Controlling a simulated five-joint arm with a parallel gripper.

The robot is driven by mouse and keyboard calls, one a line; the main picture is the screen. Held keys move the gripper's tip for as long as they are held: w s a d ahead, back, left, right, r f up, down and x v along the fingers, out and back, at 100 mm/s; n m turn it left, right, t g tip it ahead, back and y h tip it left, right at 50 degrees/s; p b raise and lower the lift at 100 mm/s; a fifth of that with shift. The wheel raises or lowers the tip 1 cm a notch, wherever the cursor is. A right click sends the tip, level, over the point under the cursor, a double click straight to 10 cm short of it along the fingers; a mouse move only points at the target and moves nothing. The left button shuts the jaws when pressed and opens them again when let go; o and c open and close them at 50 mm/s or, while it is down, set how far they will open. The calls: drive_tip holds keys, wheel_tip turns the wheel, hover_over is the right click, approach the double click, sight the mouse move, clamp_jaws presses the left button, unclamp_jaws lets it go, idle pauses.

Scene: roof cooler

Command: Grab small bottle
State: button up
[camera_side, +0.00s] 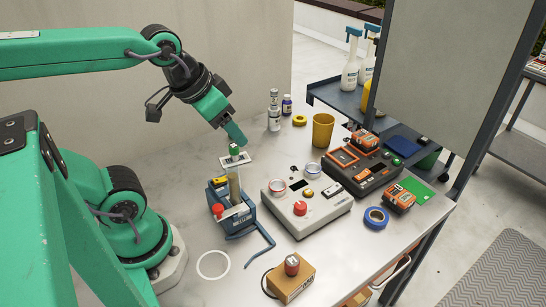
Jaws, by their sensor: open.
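A small dark bottle (287,106) with a pale label stands upright near the back wall. Next to it on the left stands a taller clear bottle (274,118) with a white label and grey cap. My gripper (237,136) is in the air to the left and front of both bottles, pointing down. It is open and apart from them, with nothing seen in it. Only one green finger shows clearly; the other is hidden. A small green-topped item (235,150) on a white plate (238,161) is just below the fingertip.
The front left of the table is fairly clear.

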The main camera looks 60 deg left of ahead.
drive_tip(key=w+a+r, duration=0.2)
drive_tip(key=w+a, duration=0.1)
drive_tip(key=w, duration=0.3)
drive_tip(key=w+a+r, duration=0.1)
drive_tip(key=w+a, duration=0.1)
drive_tip(key=w, duration=0.4)
drive_tip(key=n+y, duration=0.3)
hover_over(288, 96)
drive_tip(key=s+d, duration=0.2)
drive_tip(key=s, duration=0.1)
wheel_tip(288, 96, down, 17)
drive_tip(key=shift+s+a+f, duration=0.15)
drive_tip(key=shift+s+a, duration=0.05)
drive_tip(key=shift+x, duration=1.3)
drive_tip(key=shift+x, duration=2.55)
